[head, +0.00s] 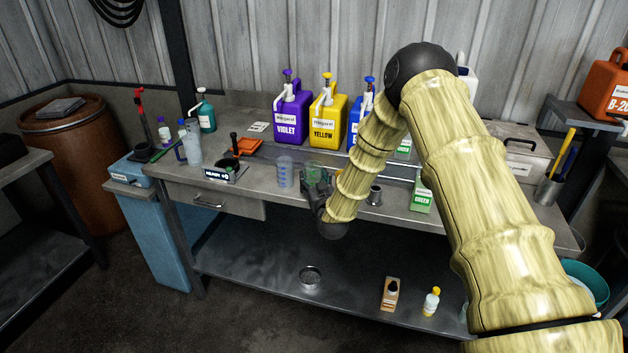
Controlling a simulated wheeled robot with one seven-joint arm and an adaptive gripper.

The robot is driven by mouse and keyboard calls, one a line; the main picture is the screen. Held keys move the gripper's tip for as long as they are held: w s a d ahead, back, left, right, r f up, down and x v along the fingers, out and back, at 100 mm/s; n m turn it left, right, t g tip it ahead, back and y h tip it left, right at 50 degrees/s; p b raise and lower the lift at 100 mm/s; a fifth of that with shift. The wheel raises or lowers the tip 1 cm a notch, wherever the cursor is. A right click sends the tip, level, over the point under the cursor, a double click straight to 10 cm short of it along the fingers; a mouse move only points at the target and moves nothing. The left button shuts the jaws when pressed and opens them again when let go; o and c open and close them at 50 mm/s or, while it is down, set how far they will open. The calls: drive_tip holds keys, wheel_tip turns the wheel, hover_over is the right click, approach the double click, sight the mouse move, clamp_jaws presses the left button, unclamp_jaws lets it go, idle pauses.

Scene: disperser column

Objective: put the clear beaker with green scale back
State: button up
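A clear beaker with a blue scale (285,172) stands upright on the workbench, left of my gripper. My gripper (314,178) is low over the bench top, just right of that beaker. A clear, faintly greenish vessel (313,168) shows at the fingers. It may be the clear beaker with green scale, but it is small and partly hidden by the gripper. I cannot tell whether the fingers are closed on it.
Violet (291,108), yellow (327,116) and blue jugs with pumps stand at the back of the workbench (262,179). A clear jug (191,148) is at the left.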

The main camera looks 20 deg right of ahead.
idle(0.3)
drive_tip(key=shift+r, duration=0.2)
drive_tip(key=s+b, duration=0.4)
drive_tip(key=s, duration=0.8)
drive_tip(key=s+a+f+g+y, duration=0.15)
drive_tip(key=s+f+g, duration=0.35)
drive_tip(key=s+f, duration=0.65)
drive_tip(key=s+a+f+g, duration=0.3)
drive_tip(key=s+f+g, duration=0.1)
drive_tip(key=s+f, duration=0.75)
drive_tip(key=s+f+g, duration=0.4)
drive_tip(key=s, duration=1)
drive_tip(key=s+f+g, duration=0.5)
drive_tip(key=s, duration=0.9)
drive_tip(key=shift+a+f, duration=0.15)
drive_tip(key=shift+a, duration=0.1)
drive_tip(key=shift+s+d, duration=0.1)
drive_tip(key=shift+s, duration=0.05)
